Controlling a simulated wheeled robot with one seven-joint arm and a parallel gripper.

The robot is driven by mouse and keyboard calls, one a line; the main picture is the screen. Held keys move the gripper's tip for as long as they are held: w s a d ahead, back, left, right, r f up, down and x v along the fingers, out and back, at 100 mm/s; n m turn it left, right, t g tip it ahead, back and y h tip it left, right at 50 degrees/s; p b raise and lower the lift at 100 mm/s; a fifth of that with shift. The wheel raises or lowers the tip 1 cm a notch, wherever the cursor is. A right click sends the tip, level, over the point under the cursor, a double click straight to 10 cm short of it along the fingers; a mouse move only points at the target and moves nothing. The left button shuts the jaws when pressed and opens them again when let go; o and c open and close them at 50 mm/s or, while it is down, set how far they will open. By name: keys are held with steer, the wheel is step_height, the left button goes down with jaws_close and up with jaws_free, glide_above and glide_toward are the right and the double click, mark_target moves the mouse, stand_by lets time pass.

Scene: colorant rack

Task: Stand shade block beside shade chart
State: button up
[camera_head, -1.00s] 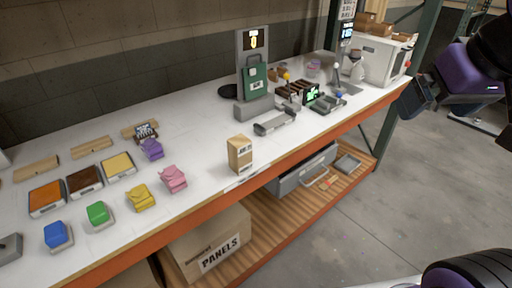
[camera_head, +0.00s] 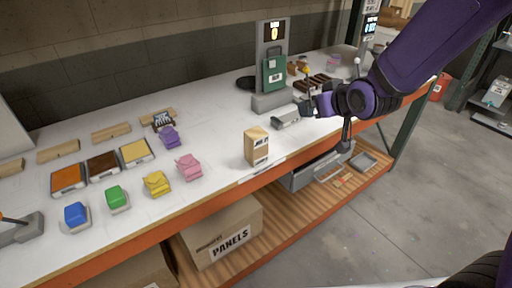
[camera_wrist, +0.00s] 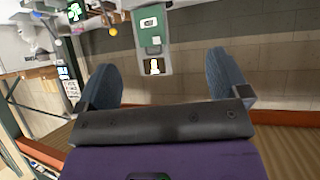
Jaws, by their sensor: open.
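A tan upright block with a printed label (camera_head: 256,147), likely the shade block, stands near the front edge of the white bench. I cannot tell surely which thing is the shade chart; a small dark patterned card (camera_head: 162,121) stands at the back left, and orange, brown and yellow panels (camera_head: 103,165) lie in a row before it. My gripper (camera_head: 303,107) is over the bench, right of the tan block and apart from it, near the grey stand. In the wrist view its two fingers (camera_wrist: 160,80) are spread with nothing between them.
Blue, green, yellow and pink pieces (camera_head: 117,199) line the left front, with a purple one (camera_head: 169,137) behind. A grey stand with a green panel (camera_head: 273,72) rises beyond my gripper. Bare bench surface (camera_head: 215,125) lies between the stand and the coloured pieces.

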steer(key=w+a+f+n+y, duration=0.1)
steer(key=a+f+y, duration=0.1)
steer(key=a+f, duration=0.35)
steer(key=n+t+y, duration=0.1)
steer(key=n+y, duration=0.1)
steer(key=y, duration=0.1)
glide_toward(256, 135)
steer(key=f, duration=0.1)
steer(key=shift+t, duration=0.3)
steer(key=x, duration=0.5)
steer(key=shift+w+f, duration=0.1)
steer(key=shift+f, duration=0.15)
steer(key=shift+x, duration=2.95)
steer(key=shift+w+d+f, duration=0.1)
steer(key=shift+w+d, duration=0.05)
steer(key=shift+d, duration=0.05)
steer(key=c, duration=1.2)
steer(key=shift+c, duration=0.2)
